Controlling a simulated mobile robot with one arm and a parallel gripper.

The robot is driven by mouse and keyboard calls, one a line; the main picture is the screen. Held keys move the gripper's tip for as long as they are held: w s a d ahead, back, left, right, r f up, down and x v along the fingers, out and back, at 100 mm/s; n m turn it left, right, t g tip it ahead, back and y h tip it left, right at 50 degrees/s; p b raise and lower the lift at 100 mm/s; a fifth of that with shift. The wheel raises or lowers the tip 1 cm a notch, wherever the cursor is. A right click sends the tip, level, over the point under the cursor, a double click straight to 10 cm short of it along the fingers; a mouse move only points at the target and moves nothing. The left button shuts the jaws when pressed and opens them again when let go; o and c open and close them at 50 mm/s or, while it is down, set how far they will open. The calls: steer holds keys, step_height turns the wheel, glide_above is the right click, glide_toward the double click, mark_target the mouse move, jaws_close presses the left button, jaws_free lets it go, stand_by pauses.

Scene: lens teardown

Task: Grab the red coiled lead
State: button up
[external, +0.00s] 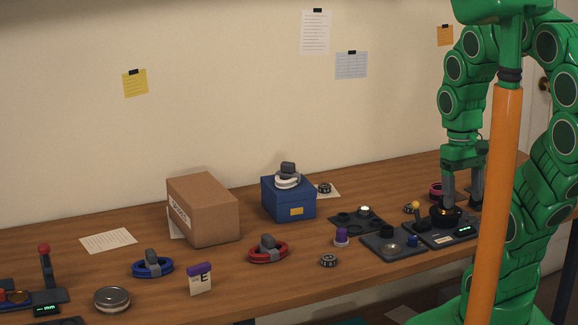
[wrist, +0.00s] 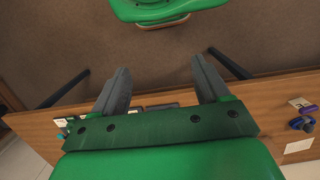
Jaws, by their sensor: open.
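The red coiled lead (external: 259,255) lies on the wooden table in the external view, a ring of red cable with a grey plug resting on top. My gripper (external: 462,204) is far to its right, pointing down over the right end of the table, by a black device (external: 447,229) with a small display. Its two fingers are apart with nothing between them; they also show spread in the wrist view (wrist: 160,70). I cannot make out the red lead in the wrist view.
A blue coiled lead (external: 153,269) lies left of the red one. A blue box (external: 284,205) with a white coiled lead (external: 287,182) on top stands behind.

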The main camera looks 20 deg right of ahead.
steer(key=shift+w+a, duration=0.1)
steer(key=w+a+f+m+g+y, duration=0.25)
steer(key=w+a+y, duration=0.25)
steer(key=w+a, duration=0.65)
steer(key=m+t+y, duration=0.3)
steer(key=m+y, duration=0.5)
steer(key=m, duration=0.6)
glide_toward(268, 236)
steer(key=shift+s+a+f, duration=0.25)
steer(key=shift+a+f, duration=0.2)
steer(key=shift+f, duration=0.05)
steer(key=shift+s+a+f, duration=0.25)
steer(key=shift+a+f, duration=0.15)
steer(key=shift+f, duration=0.1)
steer(key=shift+a+f, duration=0.1)
steer(key=shift+f, duration=0.05)
steer(key=shift+x, duration=1.1)
steer(key=shift+w+r+x, duration=0.1)
steer(key=shift+w+x, duration=0.05)
steer(key=shift+x, duration=0.75)
steer(key=shift+w+r+x, duration=0.1)
steer(key=shift+x, duration=0.8)
steer(key=shift+w+r+x, duration=0.1)
steer(key=shift+w+x, duration=0.05)
steer(key=shift+x, duration=0.75)
steer(key=shift+a, duration=0.2)
